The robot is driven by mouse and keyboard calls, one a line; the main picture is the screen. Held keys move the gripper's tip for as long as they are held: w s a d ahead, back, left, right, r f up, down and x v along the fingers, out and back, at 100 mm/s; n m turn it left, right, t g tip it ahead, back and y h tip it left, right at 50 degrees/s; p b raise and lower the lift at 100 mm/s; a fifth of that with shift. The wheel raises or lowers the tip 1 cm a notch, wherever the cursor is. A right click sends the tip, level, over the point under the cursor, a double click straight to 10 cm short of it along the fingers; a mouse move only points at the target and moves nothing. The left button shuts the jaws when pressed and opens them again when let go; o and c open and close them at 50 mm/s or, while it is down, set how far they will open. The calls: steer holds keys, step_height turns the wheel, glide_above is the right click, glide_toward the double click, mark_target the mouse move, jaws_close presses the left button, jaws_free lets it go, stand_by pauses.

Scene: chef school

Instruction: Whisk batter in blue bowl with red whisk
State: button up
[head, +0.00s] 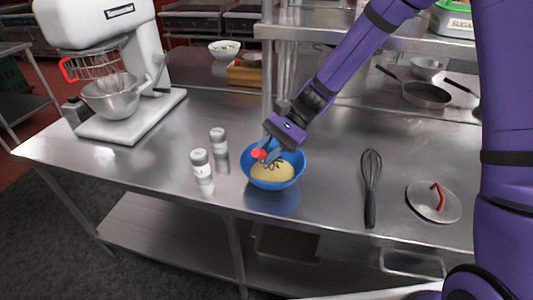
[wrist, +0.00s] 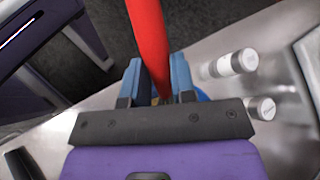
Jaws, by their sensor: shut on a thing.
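The blue bowl (head: 273,183) stands on the steel table and holds pale yellow batter (head: 272,173). My gripper (head: 270,152) is over the bowl, tilted down from the upper right. It is shut on the red whisk (head: 258,154), whose dark wires reach down into the bowl at the batter. In the wrist view, the red whisk handle (wrist: 148,40) runs between the blue fingers of my gripper (wrist: 160,85). Only a little of the blue bowl (wrist: 203,96) shows there behind the fingers. How deep the wires sit in the batter is hard to tell.
Two shakers (head: 201,165) (head: 218,140) stand just left of the bowl. A black whisk (head: 371,185) and a lid with a red handle (head: 433,201) lie to the right. A white stand mixer (head: 130,120) is at the left. The table (head: 325,190) is bare between bowl and black whisk.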

steer(key=shift+r, duration=5)
